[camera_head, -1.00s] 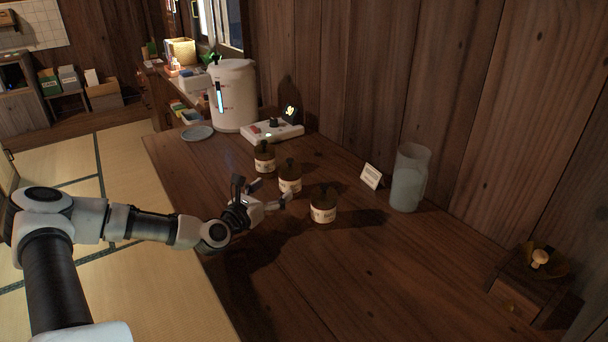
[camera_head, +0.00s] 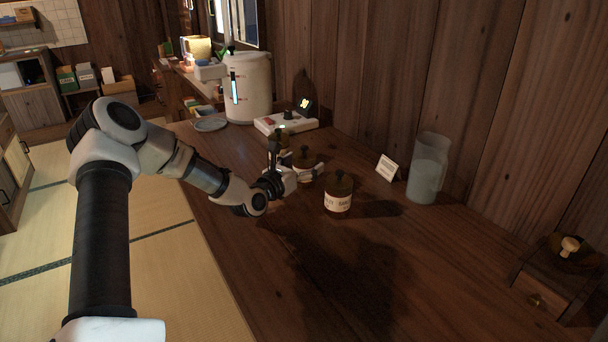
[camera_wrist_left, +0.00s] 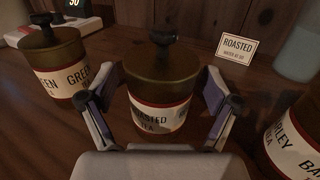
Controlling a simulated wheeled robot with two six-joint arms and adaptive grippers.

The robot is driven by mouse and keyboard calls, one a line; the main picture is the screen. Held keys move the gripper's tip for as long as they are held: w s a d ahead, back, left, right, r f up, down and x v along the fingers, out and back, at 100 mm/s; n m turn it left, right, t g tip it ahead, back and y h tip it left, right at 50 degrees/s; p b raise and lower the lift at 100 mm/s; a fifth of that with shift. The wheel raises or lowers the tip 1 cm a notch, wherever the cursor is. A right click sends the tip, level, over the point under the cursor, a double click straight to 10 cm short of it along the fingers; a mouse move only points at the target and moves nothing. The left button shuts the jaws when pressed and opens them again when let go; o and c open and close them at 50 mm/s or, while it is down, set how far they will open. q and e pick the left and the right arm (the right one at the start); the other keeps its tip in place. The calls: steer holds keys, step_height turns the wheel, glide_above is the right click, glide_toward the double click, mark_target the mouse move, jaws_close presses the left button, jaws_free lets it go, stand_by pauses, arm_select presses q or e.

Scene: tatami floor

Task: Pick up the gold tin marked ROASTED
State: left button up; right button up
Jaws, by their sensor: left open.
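The gold tin marked ROASTED (camera_wrist_left: 160,88) stands upright on the wooden counter, with a dark knob on its lid. In the left wrist view it sits between the two open fingers of my left gripper (camera_wrist_left: 160,112), with its label facing me. In the head view the ROASTED tin (camera_head: 304,170) is the middle one of the row, partly hidden by my left gripper (camera_head: 304,174). Whether the fingers touch the tin I cannot tell. My right gripper is not in view.
A GREEN tin (camera_wrist_left: 58,68) stands to the left and a BARLEY tin (camera_wrist_left: 294,138) close to the right; the latter also shows in the head view (camera_head: 338,196). A ROASTED card (camera_head: 387,168) and a glass jug (camera_head: 428,170) stand behind.

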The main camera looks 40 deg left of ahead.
arm_select(q)
steer(key=c, duration=1.5)
steer(key=shift+r, duration=0.1)
